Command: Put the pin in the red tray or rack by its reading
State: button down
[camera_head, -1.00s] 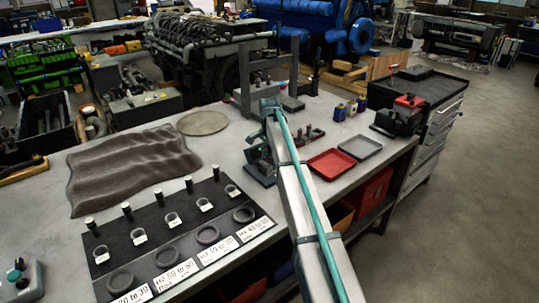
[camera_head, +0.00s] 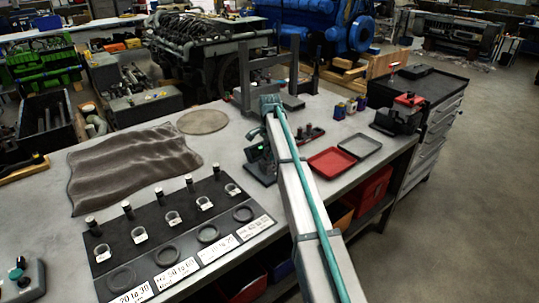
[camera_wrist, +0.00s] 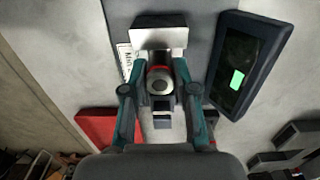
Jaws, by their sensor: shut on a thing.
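My gripper (camera_wrist: 160,70) shows in the wrist view with its two teal fingers closed on the pin (camera_wrist: 160,84), a short round metal piece seen end-on with a red ring. The pin is in front of a pale block (camera_wrist: 160,37) on a dark gauge stand; I cannot tell whether they touch. A dark display (camera_wrist: 247,65) with a green lit readout, too small to read, is to the right. In the head view my arm hides the pin and fingers beside the gauge stand (camera_head: 260,168). The red tray (camera_head: 332,161) lies right of my arm.
A grey tray (camera_head: 360,146) adjoins the red one. A small rack with dark pegs (camera_head: 310,134) stands behind them. A black board (camera_head: 185,235) with labelled rings and several upright pins lies front left. A wrinkled mat (camera_head: 130,168) covers the left bench.

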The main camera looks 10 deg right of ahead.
jog(key=shift+r+p, duration=1.05)
jog(key=shift+r, duration=1.2)
